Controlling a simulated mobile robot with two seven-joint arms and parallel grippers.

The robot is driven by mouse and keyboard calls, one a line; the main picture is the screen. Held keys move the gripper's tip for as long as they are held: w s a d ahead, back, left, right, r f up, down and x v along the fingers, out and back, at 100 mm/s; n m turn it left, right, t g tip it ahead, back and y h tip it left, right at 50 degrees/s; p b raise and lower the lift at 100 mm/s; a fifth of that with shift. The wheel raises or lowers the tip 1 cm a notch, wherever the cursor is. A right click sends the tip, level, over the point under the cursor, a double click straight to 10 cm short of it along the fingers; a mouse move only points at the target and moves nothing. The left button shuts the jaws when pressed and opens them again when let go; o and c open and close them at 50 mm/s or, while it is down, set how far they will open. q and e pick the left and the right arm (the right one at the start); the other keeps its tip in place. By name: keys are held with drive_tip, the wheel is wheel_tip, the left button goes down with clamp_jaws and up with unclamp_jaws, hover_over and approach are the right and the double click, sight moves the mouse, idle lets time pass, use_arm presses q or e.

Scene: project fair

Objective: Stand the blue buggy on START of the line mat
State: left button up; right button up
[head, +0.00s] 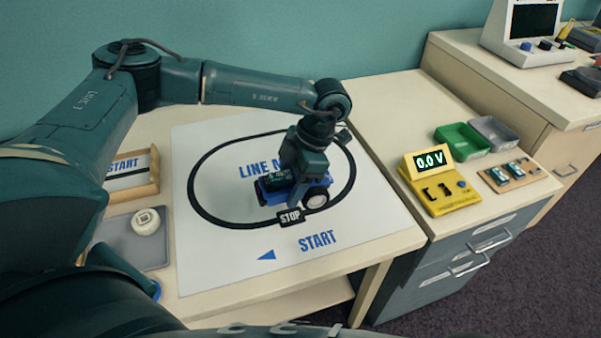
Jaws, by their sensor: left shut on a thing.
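My left gripper (297,190) reaches down from above and is shut on the blue buggy. The arm hides part of the buggy, and I cannot tell whether its wheels touch the mat. The blue START word (318,239) and a blue arrow are printed at the mat's front, outside the oval, and are uncovered. My right gripper is not in view.
A yellow meter (438,186) reading 0.0 V, a green tray (462,140), a grey tray (494,133) and a small board (512,173) stand on the right cabinet.

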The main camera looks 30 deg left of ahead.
use_arm(q)
drive_tip(key=shift+w, duration=0.1)
drive_tip(key=shift+f+b, duration=0.6)
drive_tip(key=shift+f, duration=0.1)
drive_tip(key=shift+f+b, duration=0.65)
drive_tip(key=shift+f, duration=0.15)
wheel_tip(320, 180, down, 2)
drive_tip(key=shift+b, duration=0.65)
drive_tip(key=shift+f, duration=0.15)
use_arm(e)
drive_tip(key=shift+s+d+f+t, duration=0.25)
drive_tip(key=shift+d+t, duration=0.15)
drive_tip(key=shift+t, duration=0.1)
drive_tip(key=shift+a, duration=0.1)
use_arm(q)
drive_tip(key=shift+f+b, duration=0.4)
drive_tip(key=shift+f, duration=0.6)
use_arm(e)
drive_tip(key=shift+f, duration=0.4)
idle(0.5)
